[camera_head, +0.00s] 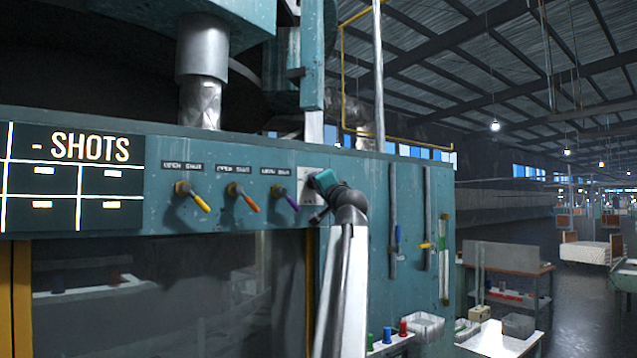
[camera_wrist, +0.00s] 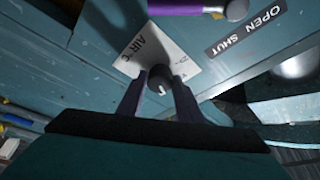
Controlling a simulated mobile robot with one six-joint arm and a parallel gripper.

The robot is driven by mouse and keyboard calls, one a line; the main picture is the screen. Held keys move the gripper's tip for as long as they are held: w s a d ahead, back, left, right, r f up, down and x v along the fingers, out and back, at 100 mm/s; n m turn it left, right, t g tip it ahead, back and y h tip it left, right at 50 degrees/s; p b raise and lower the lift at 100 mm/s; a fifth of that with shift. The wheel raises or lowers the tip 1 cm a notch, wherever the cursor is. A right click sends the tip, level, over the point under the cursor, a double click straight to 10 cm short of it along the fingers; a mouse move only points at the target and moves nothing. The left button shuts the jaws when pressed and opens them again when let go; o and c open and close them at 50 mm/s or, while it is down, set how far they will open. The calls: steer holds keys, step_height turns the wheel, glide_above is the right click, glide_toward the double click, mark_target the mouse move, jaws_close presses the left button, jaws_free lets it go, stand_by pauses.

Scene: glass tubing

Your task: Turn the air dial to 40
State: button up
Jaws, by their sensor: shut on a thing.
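The air dial (camera_wrist: 158,82) is a small dark round knob with a light pointer mark, on a white plate (camera_wrist: 136,60) lettered "AIR". My gripper (camera_wrist: 160,92) has its two fingers on either side of the knob and is shut on it. The numbers on the plate are too small or blurred to read, so I cannot tell the setting. In the head view the white plate (camera_head: 305,178) shows on the teal panel, and my gripper (camera_head: 318,185) is at it, hiding the knob.
Three valve levers, yellow (camera_head: 199,199), orange (camera_head: 247,200) and purple (camera_head: 290,200), stick out left of the dial. The purple lever (camera_wrist: 188,8) is close to my gripper in the wrist view. Two slotted rails with blue (camera_head: 396,240) and yellow (camera_head: 426,246) handles are on the right.

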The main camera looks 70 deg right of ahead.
stand_by(0.4)
steer(key=o, duration=1)
steer(key=shift+o, duration=0.2)
steer(key=shift+s, duration=0.1)
steer(key=b+v, duration=0.5)
steer(key=v, duration=0.8)
steer(key=shift+s+a+b, duration=0.15)
steer(key=shift+a+b, duration=0.15)
steer(key=shift+a, duration=0.05)
steer(key=shift+s, duration=0.1)
